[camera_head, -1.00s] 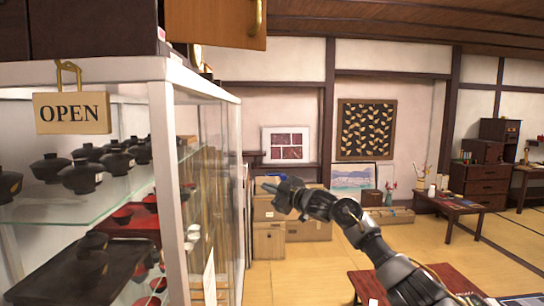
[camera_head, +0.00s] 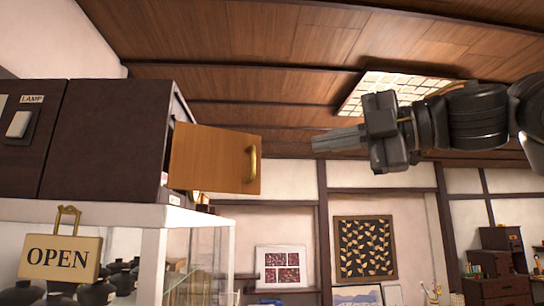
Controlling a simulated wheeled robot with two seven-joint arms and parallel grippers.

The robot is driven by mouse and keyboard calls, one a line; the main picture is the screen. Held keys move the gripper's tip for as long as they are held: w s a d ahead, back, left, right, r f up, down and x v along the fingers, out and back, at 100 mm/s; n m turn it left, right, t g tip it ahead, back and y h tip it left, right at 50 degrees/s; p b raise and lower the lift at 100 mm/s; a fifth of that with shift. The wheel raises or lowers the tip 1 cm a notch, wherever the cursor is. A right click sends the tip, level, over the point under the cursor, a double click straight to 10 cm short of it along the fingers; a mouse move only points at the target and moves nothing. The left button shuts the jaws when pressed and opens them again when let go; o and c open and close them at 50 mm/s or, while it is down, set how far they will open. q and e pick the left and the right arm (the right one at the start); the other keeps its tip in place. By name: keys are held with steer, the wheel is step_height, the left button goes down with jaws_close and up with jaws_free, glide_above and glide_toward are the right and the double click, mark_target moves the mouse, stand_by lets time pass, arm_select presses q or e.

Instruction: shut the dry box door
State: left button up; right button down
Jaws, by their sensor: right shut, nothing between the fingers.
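The dry box (camera_head: 108,137) is a dark brown cabinet on top of the white display case, at the left. Its door (camera_head: 212,158) is light wood with a brass handle (camera_head: 252,164). It stands open, swung out to the right from the box's right side. My right gripper (camera_head: 318,143) comes in from the right with its fingers pointing left. It is shut and empty, to the right of the door and apart from it in the picture. My left gripper is not in view.
The white display case (camera_head: 150,213) with dark bowls stands below the box. An OPEN sign (camera_head: 60,257) hangs at its front. A lamp switch (camera_head: 18,124) is on the far-left panel. The space between door and gripper is clear.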

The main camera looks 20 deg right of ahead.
steer(key=w+d+p+x, duration=0.2)
steer(key=p+x, duration=0.5)
steer(key=x, duration=0.6)
steer(key=shift+s, duration=0.1)
